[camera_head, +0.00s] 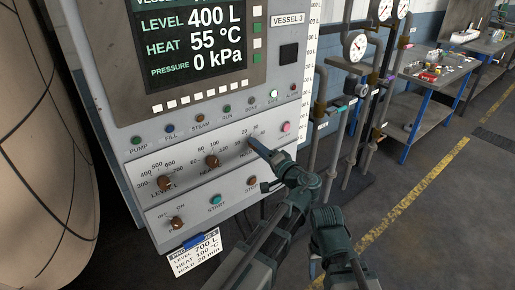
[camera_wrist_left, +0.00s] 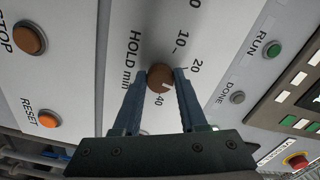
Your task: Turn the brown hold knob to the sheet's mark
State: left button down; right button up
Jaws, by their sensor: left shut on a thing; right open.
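The brown hold knob (camera_wrist_left: 160,78) is between the fingers of my left gripper (camera_wrist_left: 161,80), which is shut on it in the left wrist view. A pale line on the knob's lower right side lies between the 20 and 40 labels; a finger hides the scale between. In the head view my left gripper (camera_head: 258,148) reaches the right end of the dial row and covers the knob. The white sheet (camera_head: 196,256) hangs below the panel and reads HOLD 20 min. My right gripper (camera_head: 333,228) is low and apart from the panel; its fingers are hard to make out.
The level knob (camera_head: 164,182) and heat knob (camera_head: 212,160) sit left on the same panel. Start (camera_head: 215,199) and stop (camera_head: 251,181) buttons are below. Pipes with gauges (camera_head: 354,46) stand to the right. Open floor lies beyond.

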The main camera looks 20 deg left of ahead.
pick_arm(q)
jog(key=n, duration=0.6)
jog(key=shift+f, duration=0.2)
jog(key=shift+n, duration=0.3)
dwell(0.3)
jog(key=shift+c, duration=2.2)
grip_release()
jog(key=shift+r, duration=0.1)
